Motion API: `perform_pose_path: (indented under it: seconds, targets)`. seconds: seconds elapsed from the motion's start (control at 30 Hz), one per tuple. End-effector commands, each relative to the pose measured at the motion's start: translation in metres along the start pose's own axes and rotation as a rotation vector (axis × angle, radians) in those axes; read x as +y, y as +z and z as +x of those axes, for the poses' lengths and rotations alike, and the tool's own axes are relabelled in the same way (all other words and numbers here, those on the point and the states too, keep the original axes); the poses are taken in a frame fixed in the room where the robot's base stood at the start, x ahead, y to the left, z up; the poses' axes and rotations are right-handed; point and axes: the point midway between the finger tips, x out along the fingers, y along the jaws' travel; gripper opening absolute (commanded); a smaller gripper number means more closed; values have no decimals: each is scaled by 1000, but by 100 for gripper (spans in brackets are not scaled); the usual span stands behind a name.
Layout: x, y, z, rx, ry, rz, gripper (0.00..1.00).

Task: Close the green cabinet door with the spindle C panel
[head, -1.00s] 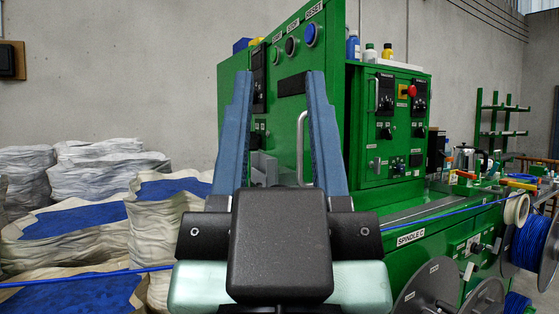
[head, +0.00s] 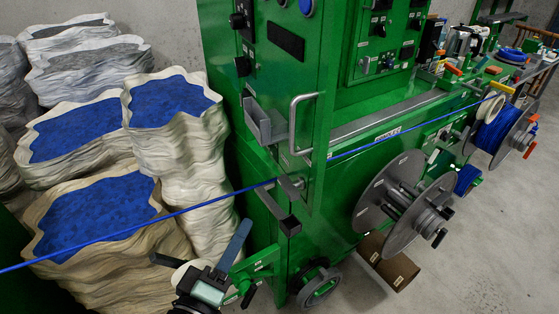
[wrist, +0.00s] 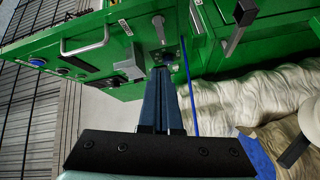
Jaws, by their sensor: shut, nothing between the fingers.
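A tall green door panel (head: 262,70) with buttons, a grey box and a grey bar handle (head: 302,125) stands in the middle of the head view. In the wrist view the panel (wrist: 100,75) crosses the upper left, with its handle (wrist: 85,38). I cannot tell how far it stands from its frame. A smaller green panel (head: 388,45) with switches is behind it to the right. No spindle C label is legible now. My gripper (head: 245,226) is shut and empty, low and left of the door. In the wrist view its fingertips (wrist: 162,70) point toward the green cabinet; contact is unclear.
A blue cable (head: 120,237) runs across the head view, over the cabinet front, and passes close to my fingers in the wrist view (wrist: 189,90). Bulky sacks (head: 90,215) fill the left. Grey reels (head: 400,205) stick out at right. Floor (head: 460,255) is free at lower right.

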Motion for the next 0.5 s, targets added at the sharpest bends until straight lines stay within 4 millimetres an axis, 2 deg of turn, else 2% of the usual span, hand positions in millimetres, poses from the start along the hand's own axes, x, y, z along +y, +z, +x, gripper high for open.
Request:
perform_pose_path:
  seconds: [0.03, 0.1, 0.27, 0.37, 0.5]
  targets:
    - [4, -4, -13, -4, -13, -87, 0]
    - [-1, -3, -26, -8, -12, -183, 0]
    - [-9, -2, -45, -3, -6, -310, 0]
    - [-10, -2, -45, -3, -2, -333, 0]
    - [-9, -2, -30, -6, 2, -334, 0]
